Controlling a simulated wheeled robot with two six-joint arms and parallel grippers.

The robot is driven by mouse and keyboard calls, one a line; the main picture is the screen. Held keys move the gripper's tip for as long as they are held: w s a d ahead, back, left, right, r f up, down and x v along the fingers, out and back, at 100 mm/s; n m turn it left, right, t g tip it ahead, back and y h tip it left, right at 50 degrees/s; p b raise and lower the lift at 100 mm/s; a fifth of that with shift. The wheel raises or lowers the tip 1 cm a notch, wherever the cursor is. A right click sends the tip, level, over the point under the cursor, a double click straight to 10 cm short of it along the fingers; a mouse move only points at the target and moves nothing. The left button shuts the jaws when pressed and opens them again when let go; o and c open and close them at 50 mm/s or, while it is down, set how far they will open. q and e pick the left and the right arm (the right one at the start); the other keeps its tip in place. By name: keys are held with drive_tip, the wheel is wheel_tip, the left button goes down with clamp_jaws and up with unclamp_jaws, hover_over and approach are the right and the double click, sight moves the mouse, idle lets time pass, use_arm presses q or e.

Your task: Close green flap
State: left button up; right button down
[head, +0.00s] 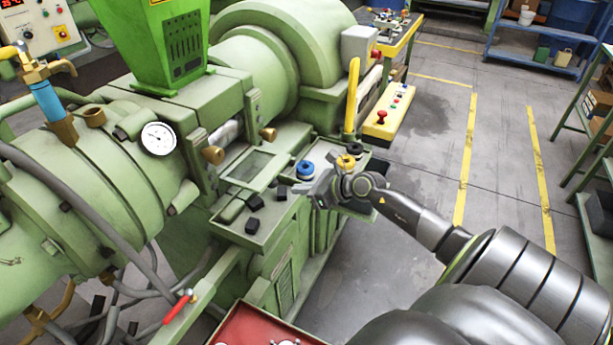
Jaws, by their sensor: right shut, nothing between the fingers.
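The green machine (270,60) fills the left and middle of the head view. A green rectangular framed panel (253,167) sits on the machine's side shelf; it looks like the flap, but I cannot tell for sure or tell how far it stands open. My right gripper (303,189) is shut and empty, over the right part of the shelf, to the right of and a little below the panel. It appears apart from the panel. It hides part of the shelf behind it. My left gripper is not in view.
Small black blocks (254,201) and a blue ring-shaped part (305,170) lie on the shelf near my gripper. A yellow lever (352,95) stands behind it. A red tray (258,328) is at the bottom. The floor (425,140) to the right is clear.

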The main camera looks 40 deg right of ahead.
drive_tip(key=x, duration=0.5)
drive_tip(key=shift+w+p, duration=0.15)
drive_tip(key=shift+p, duration=0.2)
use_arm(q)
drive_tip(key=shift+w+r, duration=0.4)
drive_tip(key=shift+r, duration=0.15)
use_arm(e)
drive_tip(key=shift+w+a+f, duration=0.25)
drive_tip(key=shift+w+f, duration=0.1)
drive_tip(key=shift+w, duration=0.15)
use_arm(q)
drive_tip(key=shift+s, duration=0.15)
use_arm(e)
drive_tip(key=shift+d+r, duration=0.1)
